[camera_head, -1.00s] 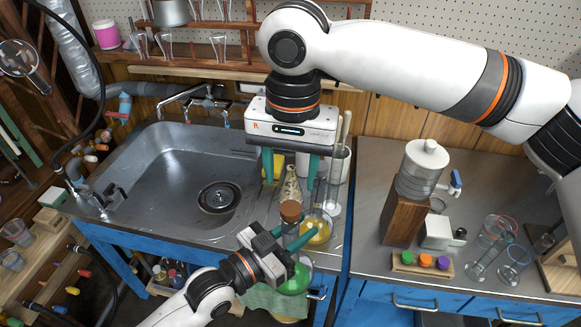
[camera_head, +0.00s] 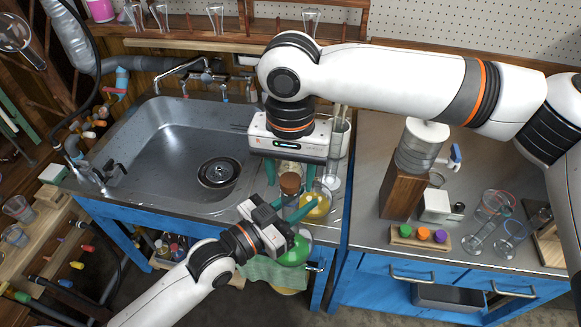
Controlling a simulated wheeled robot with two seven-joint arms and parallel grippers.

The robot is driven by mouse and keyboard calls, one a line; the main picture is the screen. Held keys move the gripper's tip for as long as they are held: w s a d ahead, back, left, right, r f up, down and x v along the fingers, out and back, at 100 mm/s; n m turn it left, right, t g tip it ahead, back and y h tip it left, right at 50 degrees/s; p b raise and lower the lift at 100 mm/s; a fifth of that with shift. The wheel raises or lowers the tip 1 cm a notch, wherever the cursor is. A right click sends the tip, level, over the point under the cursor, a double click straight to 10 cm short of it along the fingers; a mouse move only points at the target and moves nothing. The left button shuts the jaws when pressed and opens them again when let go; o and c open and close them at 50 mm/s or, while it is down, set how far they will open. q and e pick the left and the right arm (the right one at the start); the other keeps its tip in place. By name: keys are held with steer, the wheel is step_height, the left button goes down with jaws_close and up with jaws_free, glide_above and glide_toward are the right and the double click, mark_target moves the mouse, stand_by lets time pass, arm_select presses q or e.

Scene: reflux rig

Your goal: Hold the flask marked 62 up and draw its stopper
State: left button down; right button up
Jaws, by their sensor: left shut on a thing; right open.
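A round flask with green liquid (camera_head: 297,250) hangs in front of the counter edge, its neck in my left gripper (camera_head: 287,208), which is shut on it. A brown cork stopper (camera_head: 290,183) sits in its mouth. No number is readable on it. My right gripper (camera_head: 290,176) points down from above, open, with its teal fingers on either side of the stopper in the picture. I cannot tell whether they touch it. A second flask with yellow liquid (camera_head: 318,204) stands just behind, on the counter beside the sink.
The steel sink (camera_head: 165,170) lies to the left. Glassware (camera_head: 335,160) stands behind my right gripper. On the right counter are a wooden block (camera_head: 403,191) bearing a clear vessel, a rack of coloured stoppers (camera_head: 421,240) and several glass pieces (camera_head: 495,205).

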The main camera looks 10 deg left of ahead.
mark_target(290, 179)
steer(key=c, duration=0.9)
steer(key=shift+r, duration=0.15)
steer(key=shift+r, duration=1.9)
arm_select(q)
steer(key=shift+r, duration=0.1)
